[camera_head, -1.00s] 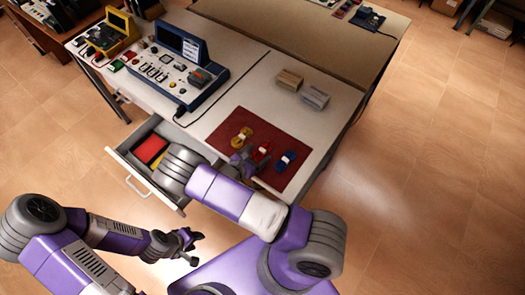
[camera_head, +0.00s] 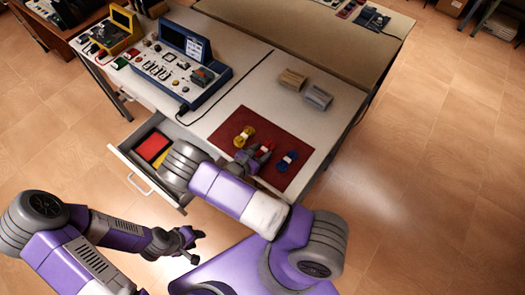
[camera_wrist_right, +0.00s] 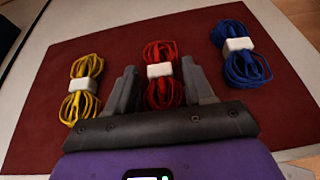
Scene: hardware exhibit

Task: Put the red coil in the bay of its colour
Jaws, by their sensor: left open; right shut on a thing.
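The red coil (camera_head: 267,147), tied with a white band, lies on the dark red mat (camera_head: 232,118) between the yellow and blue coils. It also shows in the right wrist view (camera_wrist_right: 160,93). My right gripper (camera_wrist_right: 160,72) is shut on the red coil, one finger on each side; in the head view (camera_head: 258,155) it partly hides the coil. An open drawer (camera_head: 134,164) below the tabletop has a red bay (camera_head: 152,146) and part of a yellow bay (camera_head: 162,159) showing; my right arm hides the rest. My left gripper (camera_head: 194,244) is open and empty, away from the table.
The yellow coil (camera_head: 243,137) and blue coil (camera_head: 287,161) lie close on either side of the red one; both are clear in the right wrist view. Two small blocks (camera_head: 292,79) (camera_head: 318,97) stand behind the mat. A blue instrument console (camera_head: 180,75) occupies the table's left part.

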